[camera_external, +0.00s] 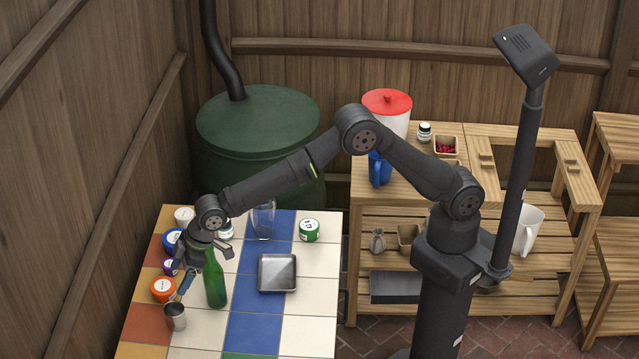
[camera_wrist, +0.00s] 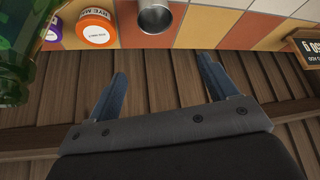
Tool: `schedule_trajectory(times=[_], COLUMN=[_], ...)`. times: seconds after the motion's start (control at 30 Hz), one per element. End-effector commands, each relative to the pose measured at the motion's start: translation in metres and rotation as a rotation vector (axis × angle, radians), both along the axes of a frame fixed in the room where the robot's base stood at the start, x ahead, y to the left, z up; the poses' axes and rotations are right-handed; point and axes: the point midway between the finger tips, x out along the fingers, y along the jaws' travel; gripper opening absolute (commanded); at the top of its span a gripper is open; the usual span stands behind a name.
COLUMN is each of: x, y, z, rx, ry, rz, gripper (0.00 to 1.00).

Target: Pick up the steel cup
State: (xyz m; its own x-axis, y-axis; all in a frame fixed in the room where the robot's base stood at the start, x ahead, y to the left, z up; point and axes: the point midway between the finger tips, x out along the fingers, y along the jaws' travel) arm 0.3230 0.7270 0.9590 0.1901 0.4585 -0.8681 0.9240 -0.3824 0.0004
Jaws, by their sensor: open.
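The steel cup (camera_external: 176,318) stands near the front left of the tiled table. In the wrist view the steel cup (camera_wrist: 155,17) shows at the top edge, partly cut off, roughly in line with the gap between the fingers. My gripper (camera_external: 183,286) is over the left side of the table, just above and behind the cup in the outside view. In the wrist view my gripper (camera_wrist: 162,77) has its two blue fingers wide apart with nothing between them. The cup is beyond the fingertips, and I see no contact.
A green bottle (camera_external: 215,282) stands close right of my gripper, also at the left of the wrist view (camera_wrist: 22,45). An orange-lidded tub (camera_external: 162,288) and other tubs are at the left edge. A square metal tin (camera_external: 277,272) is farther right. The table's front right is clear.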

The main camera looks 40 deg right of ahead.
Motion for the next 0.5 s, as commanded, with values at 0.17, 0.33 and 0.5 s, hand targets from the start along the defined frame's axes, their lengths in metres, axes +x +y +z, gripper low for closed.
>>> schedule_trajectory(times=[0.17,0.33,0.5], x=[0.000,0.001,0.004], y=[0.000,0.003,0.010], z=[-0.057,-0.073,-0.086], rx=[0.000,0.002,0.002], ry=[0.000,0.000,0.000], rz=[0.000,-0.001,-0.001], gripper=[0.78,0.78,0.78])
